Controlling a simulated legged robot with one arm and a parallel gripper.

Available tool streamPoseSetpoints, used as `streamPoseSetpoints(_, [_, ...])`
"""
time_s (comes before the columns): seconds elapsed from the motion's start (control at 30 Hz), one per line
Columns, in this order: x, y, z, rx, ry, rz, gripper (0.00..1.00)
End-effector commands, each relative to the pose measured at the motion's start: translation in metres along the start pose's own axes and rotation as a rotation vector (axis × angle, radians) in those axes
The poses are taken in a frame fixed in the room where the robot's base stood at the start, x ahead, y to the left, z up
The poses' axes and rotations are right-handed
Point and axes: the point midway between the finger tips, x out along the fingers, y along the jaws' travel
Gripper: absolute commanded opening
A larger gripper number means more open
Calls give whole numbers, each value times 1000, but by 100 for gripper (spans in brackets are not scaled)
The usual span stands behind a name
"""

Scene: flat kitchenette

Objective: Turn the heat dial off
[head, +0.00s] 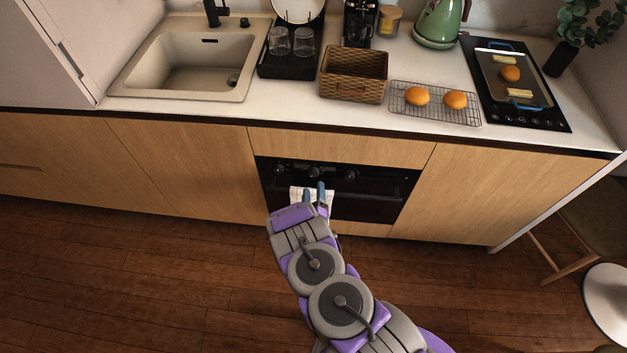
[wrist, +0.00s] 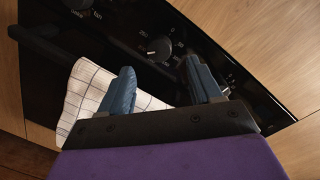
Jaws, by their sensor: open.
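The black oven (head: 385,187) is set into the wooden cabinet front, with a row of dials along its upper panel. In the wrist view a round dial (wrist: 158,48) with a pale pointer and small marks around it lies just ahead of my fingers. Another dial (wrist: 76,4) is cut off at the upper left, with partly readable lettering. A further dial is mostly hidden behind my right finger.
A white checked towel (wrist: 85,98) hangs over the oven handle (wrist: 42,48), close to my left finger. The counter above holds a sink (head: 190,70), a woven basket (head: 353,88), a rack with buns (head: 410,107) and a cooktop (head: 548,118). The wooden floor is clear at left.

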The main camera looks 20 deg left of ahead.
Motion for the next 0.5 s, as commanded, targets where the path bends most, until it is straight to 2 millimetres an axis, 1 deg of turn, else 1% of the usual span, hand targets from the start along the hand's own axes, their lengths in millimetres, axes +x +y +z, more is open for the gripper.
streamPoseSetpoints(0.03, [10, 0, -2, 2, 2, -3, 64])
streamPoseSetpoints(0.1, [23, 1, -1, 0, 1, -2, 64])
streamPoseSetpoints(0.2, [38, 2, 0, 0, 1, -2, 64])
streamPoseSetpoints(0.4, [53, 2, 0, -2, 0, 0, 64])
streamPoseSetpoints(0.5, [57, 1, 0, -2, 0, 0, 64])
